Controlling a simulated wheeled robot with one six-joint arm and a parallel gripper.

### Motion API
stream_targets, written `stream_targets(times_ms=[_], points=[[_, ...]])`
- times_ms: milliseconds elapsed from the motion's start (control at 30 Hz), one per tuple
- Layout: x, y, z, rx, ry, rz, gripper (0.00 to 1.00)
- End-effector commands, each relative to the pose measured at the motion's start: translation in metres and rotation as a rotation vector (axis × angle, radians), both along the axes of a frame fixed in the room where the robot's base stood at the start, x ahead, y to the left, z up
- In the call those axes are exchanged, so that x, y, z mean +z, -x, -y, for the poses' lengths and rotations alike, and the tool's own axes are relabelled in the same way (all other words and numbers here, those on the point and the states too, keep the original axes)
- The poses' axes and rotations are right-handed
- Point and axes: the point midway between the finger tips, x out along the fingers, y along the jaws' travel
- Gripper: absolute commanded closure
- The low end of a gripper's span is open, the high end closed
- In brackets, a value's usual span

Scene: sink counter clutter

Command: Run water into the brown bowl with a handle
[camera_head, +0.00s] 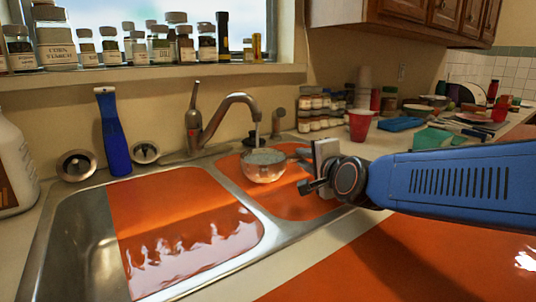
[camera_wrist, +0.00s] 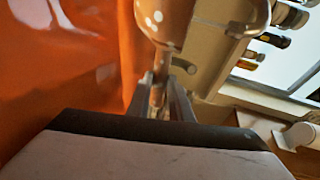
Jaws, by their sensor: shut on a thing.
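The brown bowl with a handle (camera_head: 264,172) looks glassy and pale brown. It is held under the spout of the metal faucet (camera_head: 238,98), over the right sink basin. A thin stream of water (camera_head: 258,131) falls from the spout into it, and its top looks pale and watery. My gripper (camera_head: 300,158) is to the right of the bowl, shut on its handle. In the wrist view the bowl (camera_wrist: 168,18) is at the top, and its handle runs down between the fingers of my gripper (camera_wrist: 162,100). The finger contact is partly hidden in the head view.
The left sink basin (camera_head: 75,262) is wide and has no loose object in it. A blue bottle (camera_head: 113,135) and drain strainers stand behind it. A red cup (camera_head: 360,126), jars (camera_head: 317,110) and other clutter crowd the counter at the right. Jars line the windowsill.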

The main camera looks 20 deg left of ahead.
Motion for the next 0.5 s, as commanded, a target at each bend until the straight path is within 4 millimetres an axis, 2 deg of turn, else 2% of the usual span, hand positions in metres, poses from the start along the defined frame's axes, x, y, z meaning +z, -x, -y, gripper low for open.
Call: stream_targets(times_ms=[500], points=[[0.031, 0.015, 0.01, -0.002, -0.003, 0.002, 1.0]])
